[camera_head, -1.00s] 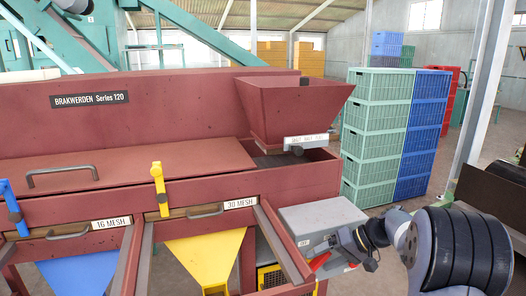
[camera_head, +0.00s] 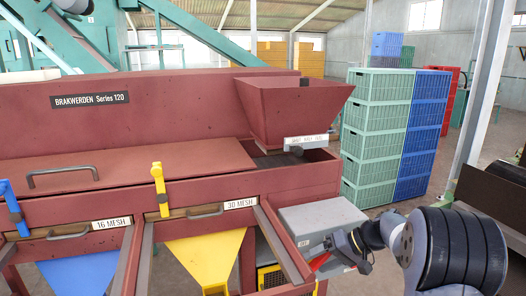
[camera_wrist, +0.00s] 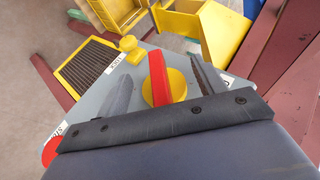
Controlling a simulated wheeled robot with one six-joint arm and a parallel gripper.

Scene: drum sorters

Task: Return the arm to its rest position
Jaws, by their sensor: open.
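My gripper (camera_wrist: 160,68) is open in the wrist view, with one dark finger on each side of a red handle (camera_wrist: 158,78). The handle sits on a round yellow base on a grey control box (camera_wrist: 225,75). I cannot tell how deep the fingers reach around it, and no touch shows. In the head view my gripper (camera_head: 338,252) is at the front of the grey box (camera_head: 318,218), at the lower right of the red machine. The red handle (camera_head: 319,262) shows there only partly, behind my gripper. My arm runs from there to the right edge.
The dark red drum sorter (camera_head: 180,90) fills the left and middle, with its hopper (camera_head: 292,105) above the box. A yellow chute (camera_head: 207,258) is left of the box. Green crates (camera_head: 375,130) and blue crates (camera_head: 420,140) stand behind. A yellow-framed grille (camera_wrist: 88,66) is near the box.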

